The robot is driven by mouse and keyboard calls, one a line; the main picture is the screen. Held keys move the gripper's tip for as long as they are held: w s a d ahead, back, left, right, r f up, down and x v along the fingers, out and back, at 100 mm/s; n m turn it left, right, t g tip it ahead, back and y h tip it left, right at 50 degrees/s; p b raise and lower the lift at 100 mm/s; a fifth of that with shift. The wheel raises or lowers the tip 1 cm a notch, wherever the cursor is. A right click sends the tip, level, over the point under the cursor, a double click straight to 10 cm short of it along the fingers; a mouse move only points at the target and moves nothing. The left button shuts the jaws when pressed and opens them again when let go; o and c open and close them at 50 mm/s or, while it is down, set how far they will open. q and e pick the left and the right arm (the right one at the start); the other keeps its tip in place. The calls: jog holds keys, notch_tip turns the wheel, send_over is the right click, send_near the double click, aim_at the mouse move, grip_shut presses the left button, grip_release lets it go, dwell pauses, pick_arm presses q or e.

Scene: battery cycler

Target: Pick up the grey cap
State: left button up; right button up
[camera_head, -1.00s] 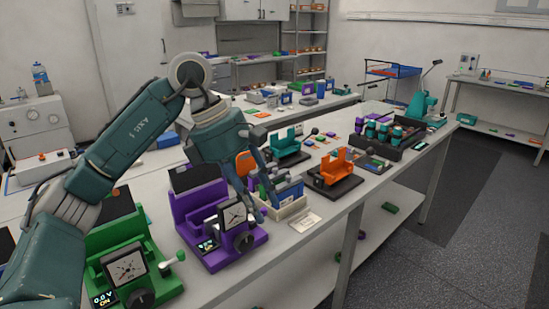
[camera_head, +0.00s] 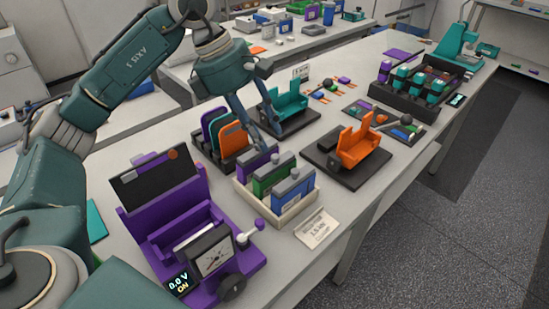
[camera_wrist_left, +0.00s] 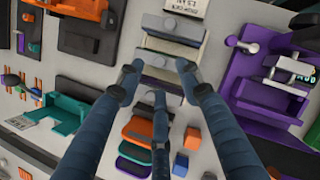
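Three upright blocks with grey tops, one purple (camera_head: 254,166), one green (camera_head: 270,182) and one blue (camera_head: 293,197), stand in a cream tray (camera_head: 262,210). Which grey part is the grey cap I cannot tell. My left gripper (camera_head: 266,146) points down near the tray's far end, close to the purple block. In the left wrist view the gripper (camera_wrist_left: 158,68) has its fingers spread and nothing visible between them, with the grey-topped blocks (camera_wrist_left: 172,45) beyond the fingertips. Whether a finger touches a block I cannot tell. My right gripper is not in view.
A purple tester (camera_head: 190,240) stands left of the tray, and a label card (camera_head: 317,228) lies in front. A rack of coloured plates (camera_head: 222,140), a teal holder (camera_head: 288,104) and an orange holder (camera_head: 358,145) stand close by. The table front is clear near the card.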

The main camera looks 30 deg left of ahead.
aim_at(275, 156)
pick_arm(q)
jog(key=p+x, duration=0.1)
jog(key=x, duration=0.5)
jog(key=shift+a, duration=0.15)
jog(key=shift+f, duration=0.25)
jog(key=shift+w, duration=0.1)
jog(key=shift+c, duration=0.8)
jog(key=c, duration=0.7)
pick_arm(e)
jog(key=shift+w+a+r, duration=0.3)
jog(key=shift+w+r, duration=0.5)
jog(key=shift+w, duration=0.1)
